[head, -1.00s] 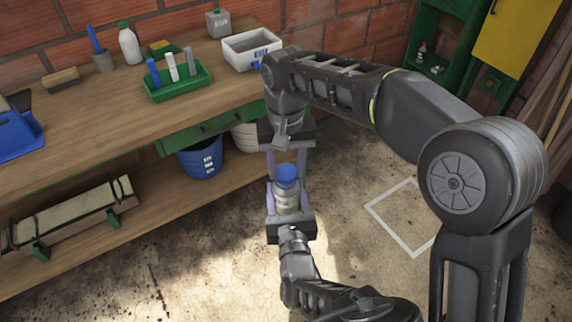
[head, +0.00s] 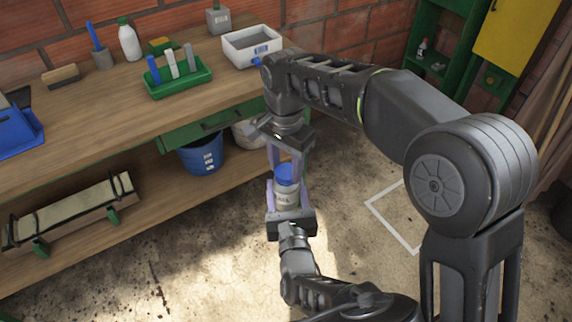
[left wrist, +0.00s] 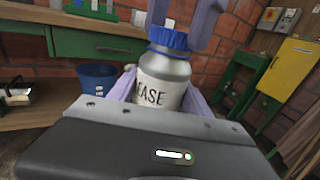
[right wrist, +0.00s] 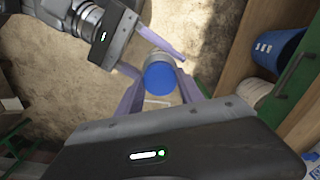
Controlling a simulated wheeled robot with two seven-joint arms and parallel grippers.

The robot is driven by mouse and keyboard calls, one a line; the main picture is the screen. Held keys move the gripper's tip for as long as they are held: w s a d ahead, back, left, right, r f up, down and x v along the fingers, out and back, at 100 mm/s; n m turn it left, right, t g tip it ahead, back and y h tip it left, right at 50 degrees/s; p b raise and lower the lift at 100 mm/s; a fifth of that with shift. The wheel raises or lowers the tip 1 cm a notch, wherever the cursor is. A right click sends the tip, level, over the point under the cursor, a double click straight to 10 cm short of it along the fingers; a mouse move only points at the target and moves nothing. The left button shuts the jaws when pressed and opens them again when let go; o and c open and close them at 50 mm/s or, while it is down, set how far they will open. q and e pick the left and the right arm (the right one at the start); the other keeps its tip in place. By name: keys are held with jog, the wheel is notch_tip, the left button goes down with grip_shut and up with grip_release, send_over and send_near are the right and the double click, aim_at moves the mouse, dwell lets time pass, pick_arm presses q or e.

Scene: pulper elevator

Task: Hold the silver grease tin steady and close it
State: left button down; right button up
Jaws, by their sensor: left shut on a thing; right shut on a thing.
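The silver grease tin (head: 286,196) stands roughly upright, with a pale label showing "EASE" in the left wrist view (left wrist: 160,92). My left gripper (head: 285,190) is shut on the tin's body from the near side, a finger on each side. A blue lid (head: 286,171) sits on the tin's top; it also shows in the left wrist view (left wrist: 168,38) and the right wrist view (right wrist: 160,78). My right gripper (right wrist: 160,84) reaches down from above, shut on the lid with a finger on either side. I cannot tell how tight the lid is.
The wooden workbench (head: 90,100) at the left carries a green tray (head: 178,80), a white bin (head: 252,46) and a white bottle (head: 129,40). A blue bucket (head: 201,155) stands beneath it. The tin is held clear of the bench, over open floor.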

jog(key=shift+m, duration=0.6)
jog(key=o, duration=1.4)
jog(key=shift+o, duration=0.2)
jog(key=shift+r, duration=0.1)
jog(key=shift+r, duration=2.15)
